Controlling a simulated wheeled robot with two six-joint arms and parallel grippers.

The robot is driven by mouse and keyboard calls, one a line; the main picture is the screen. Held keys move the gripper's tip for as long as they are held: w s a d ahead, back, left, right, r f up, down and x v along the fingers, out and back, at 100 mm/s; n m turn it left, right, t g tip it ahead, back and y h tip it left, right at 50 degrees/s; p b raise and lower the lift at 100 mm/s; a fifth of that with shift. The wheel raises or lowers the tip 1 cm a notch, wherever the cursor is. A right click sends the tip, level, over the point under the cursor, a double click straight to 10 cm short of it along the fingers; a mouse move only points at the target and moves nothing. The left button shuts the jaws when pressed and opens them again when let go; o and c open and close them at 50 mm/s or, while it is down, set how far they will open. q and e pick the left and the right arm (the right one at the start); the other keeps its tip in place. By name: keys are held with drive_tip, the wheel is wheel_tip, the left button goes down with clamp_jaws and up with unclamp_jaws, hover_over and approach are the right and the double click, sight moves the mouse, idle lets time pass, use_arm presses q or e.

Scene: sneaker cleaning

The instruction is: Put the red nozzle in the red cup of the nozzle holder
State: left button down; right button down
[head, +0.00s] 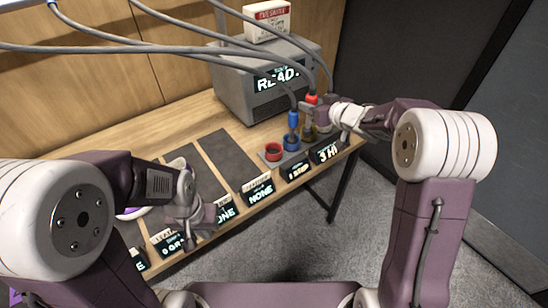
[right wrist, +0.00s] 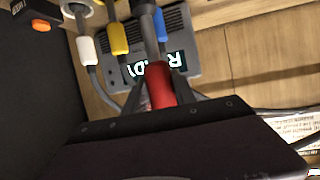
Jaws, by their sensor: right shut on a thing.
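The red nozzle (head: 312,99) hangs on a grey hose and is held by my right gripper (head: 322,106), above the right end of the holder. In the right wrist view the red nozzle (right wrist: 160,86) is clamped between the dark fingers. The red cup (head: 273,151) stands at the left of the nozzle holder (head: 264,157) and looks empty. The red nozzle is to the right of this cup and higher, apart from it. My left gripper (head: 192,222) is low over the table's front edge, far from the holder; its opening is unclear.
A yellow-toned cup (head: 309,135) is further right. A grey machine (head: 262,88) stands behind. Several hoses hang overhead. Label signs (head: 258,190) line the front edge; a sneaker (head: 132,213) is partly hidden.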

drive_tip(key=w+a+f+b, duration=0.1)
drive_tip(key=a+f+b, duration=0.5)
drive_tip(key=a+f, duration=0.5)
drive_tip(key=shift+w+a, duration=0.2)
drive_tip(key=shift+w, duration=0.1)
drive_tip(key=shift+s+f+b, duration=0.1)
drive_tip(key=shift+b, duration=0.25)
drive_tip(key=c, duration=1)
unclamp_jaws()
